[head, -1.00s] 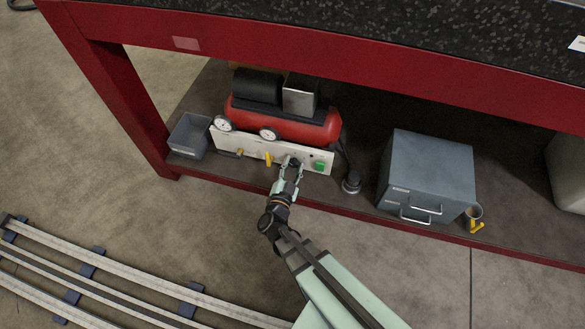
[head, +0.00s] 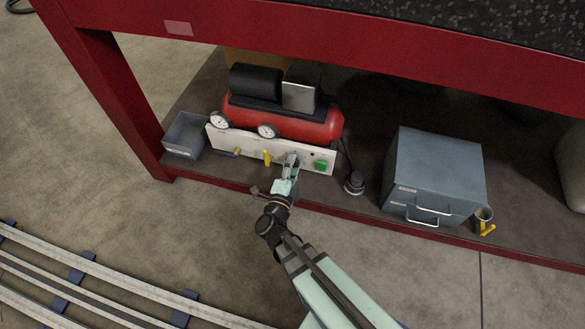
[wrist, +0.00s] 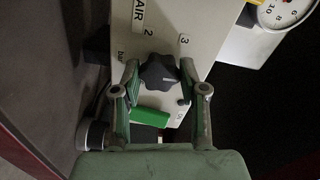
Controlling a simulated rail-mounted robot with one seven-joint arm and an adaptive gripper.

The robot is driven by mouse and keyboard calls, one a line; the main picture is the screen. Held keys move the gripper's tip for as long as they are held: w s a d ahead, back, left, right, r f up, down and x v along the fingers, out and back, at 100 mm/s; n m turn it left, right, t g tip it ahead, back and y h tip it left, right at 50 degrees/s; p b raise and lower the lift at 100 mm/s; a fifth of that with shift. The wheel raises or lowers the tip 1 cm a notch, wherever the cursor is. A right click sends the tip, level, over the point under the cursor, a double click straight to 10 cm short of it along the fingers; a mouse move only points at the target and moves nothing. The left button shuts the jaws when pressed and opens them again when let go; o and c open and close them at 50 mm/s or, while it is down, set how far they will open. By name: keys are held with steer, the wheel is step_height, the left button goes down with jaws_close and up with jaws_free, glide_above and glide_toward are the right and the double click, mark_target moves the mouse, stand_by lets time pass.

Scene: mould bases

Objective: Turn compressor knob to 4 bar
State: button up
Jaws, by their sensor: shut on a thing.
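The red compressor (head: 285,120) stands on the shelf under the bench, with a pale control panel (head: 222,139) along its front. In the wrist view, the dark lobed knob (wrist: 158,70) sits on the panel (wrist: 205,40), with a 2 and a 3 printed near it. A short pale mark shows on the knob; the setting it points to is hard to read. My gripper (wrist: 159,74) is shut on the knob, one finger on each side. In the head view my gripper (head: 291,162) covers most of the knob.
A green switch (head: 321,165) is just right of the knob. A yellow lever (head: 267,157) is to its left. Pressure gauges (head: 267,131) are above. A grey bin (head: 184,134) is at the left; a dark round object (head: 354,183) and a grey drawer cabinet (head: 437,175) are at the right.

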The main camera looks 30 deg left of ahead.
steer(key=shift+m, duration=0.4)
steer(key=o, duration=1.1)
steer(key=shift+o, duration=0.2)
steer(key=v, duration=1.2)
steer(key=shift+r, duration=0.1)
